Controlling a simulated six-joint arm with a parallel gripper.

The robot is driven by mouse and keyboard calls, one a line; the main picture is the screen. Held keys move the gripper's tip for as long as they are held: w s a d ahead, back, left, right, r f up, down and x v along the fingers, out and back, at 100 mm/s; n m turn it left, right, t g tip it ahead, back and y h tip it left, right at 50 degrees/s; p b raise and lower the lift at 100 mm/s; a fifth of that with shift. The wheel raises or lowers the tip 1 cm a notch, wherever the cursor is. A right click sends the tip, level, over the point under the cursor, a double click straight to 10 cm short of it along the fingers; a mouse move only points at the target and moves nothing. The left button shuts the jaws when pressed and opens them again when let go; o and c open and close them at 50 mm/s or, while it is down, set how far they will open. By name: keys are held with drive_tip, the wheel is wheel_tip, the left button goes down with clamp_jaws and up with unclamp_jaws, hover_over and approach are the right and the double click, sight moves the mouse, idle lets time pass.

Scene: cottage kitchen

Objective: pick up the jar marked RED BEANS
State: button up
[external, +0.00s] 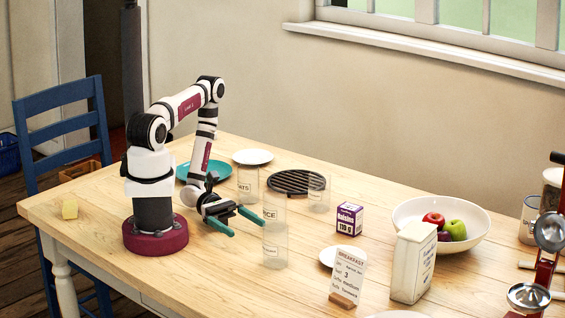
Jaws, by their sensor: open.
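Several clear jars stand on the wooden table near my arm. One jar (247,184) has a label ending in "ATS". Another jar (273,206) shows "ICE", its label partly covered by my gripper. In front of it stands a jar (275,246) with a label too small to read. A further clear jar (319,194) stands by the black round trivet, its label also unreadable. I cannot tell which jar is marked RED BEANS. My gripper (248,224), with green fingertips, is open and points right, just left of the nearer jars. I see nothing between its fingers.
A teal plate (188,171), white plate (252,156) and black trivet (290,182) lie behind. To the right are a raisins box (349,219), breakfast sign (347,276), cream carton (412,262) and fruit bowl (480,218). The table's front left is mostly clear.

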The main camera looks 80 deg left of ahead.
sight(283, 249)
drive_tip(key=x, duration=1.3)
drive_tip(key=shift+w+d+r, duration=0.15)
drive_tip(key=shift+w+d, duration=0.05)
drive_tip(key=shift+d, duration=0.15)
drive_tip(key=c, duration=1.4)
